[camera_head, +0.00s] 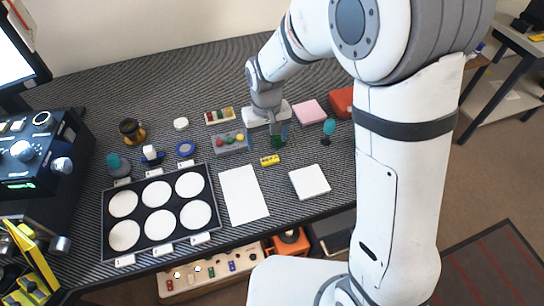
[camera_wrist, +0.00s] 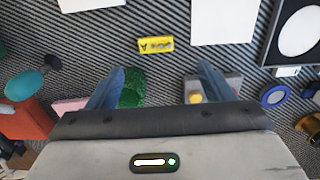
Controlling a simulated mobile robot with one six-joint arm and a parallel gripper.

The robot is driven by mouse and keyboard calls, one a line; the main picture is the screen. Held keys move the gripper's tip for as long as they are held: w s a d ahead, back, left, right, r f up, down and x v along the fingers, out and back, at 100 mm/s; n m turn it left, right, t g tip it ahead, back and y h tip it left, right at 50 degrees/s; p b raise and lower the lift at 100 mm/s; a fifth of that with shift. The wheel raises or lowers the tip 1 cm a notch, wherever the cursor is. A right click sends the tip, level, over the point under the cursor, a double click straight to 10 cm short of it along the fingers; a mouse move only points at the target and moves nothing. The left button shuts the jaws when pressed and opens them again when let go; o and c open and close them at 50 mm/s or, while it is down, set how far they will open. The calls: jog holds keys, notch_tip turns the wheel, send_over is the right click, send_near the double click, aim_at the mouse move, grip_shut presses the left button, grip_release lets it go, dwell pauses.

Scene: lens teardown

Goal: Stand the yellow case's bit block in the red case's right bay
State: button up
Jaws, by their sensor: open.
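My gripper (camera_head: 275,130) hangs over the back middle of the striped table. A yellow-edged open case (camera_head: 38,262) stands at the lower left, partly cut off. I cannot pick out a red case with bays for certain.
A grey block with coloured knobs (camera_head: 230,143) and a green bristly thing (camera_wrist: 132,88) sit close to the fingers. A black tray with white discs (camera_head: 209,178), a white sheet (camera_head: 243,194) and a white square (camera_head: 310,181) lie in front. A red object (camera_head: 341,101) stands back right.

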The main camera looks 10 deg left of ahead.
aim_at(270, 157)
jog(key=f, duration=0.8)
jog(key=shift+w+d, duration=0.1)
jog(key=shift+d, duration=0.2)
jog(key=shift+c, duration=0.2)
jog(key=c, duration=1.1)
notch_tip(270, 157, up, 10)
jog(key=shift+r, duration=0.1)
jog(key=shift+d, duration=0.1)
